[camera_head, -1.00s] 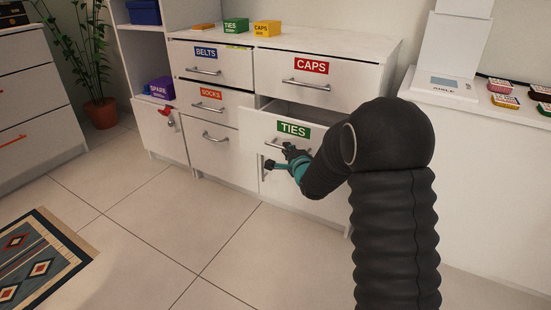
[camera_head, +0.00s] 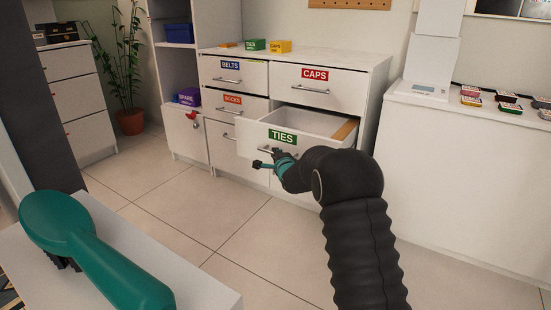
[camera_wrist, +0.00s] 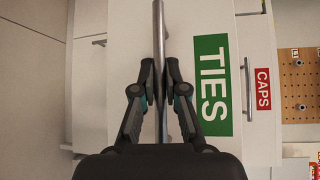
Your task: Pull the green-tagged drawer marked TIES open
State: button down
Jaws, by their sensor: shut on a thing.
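The TIES drawer (camera_head: 308,122) with its green tag (camera_head: 282,137) stands well out from the white cabinet. Its inside shows, with a tan wooden piece (camera_head: 346,130) at the right side. My gripper (camera_head: 271,158) is at the handle on the drawer front. In the wrist view my gripper (camera_wrist: 160,92) has its two fingers shut on the metal bar handle (camera_wrist: 159,35), beside the green TIES tag (camera_wrist: 211,84). My arm hides the lower right of the drawer front.
The CAPS drawer (camera_head: 314,87), BELTS drawer (camera_head: 230,77) and SOCKS drawer (camera_head: 233,107) are closed. A teal brush-shaped object (camera_head: 90,250) lies on a white surface at front left. Small boxes (camera_head: 255,45) stand on the cabinet top. Tiled floor (camera_head: 200,215) lies clear in front.

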jog(key=shift+d+f, duration=0.2)
jog(key=shift+d, duration=0.2)
jog(key=c, duration=1.2)
grip_release()
jog(key=shift+d, duration=0.3)
jog(key=shift+a+r, duration=0.15)
jog(key=shift+a, duration=0.35)
jog(key=v, duration=1.2)
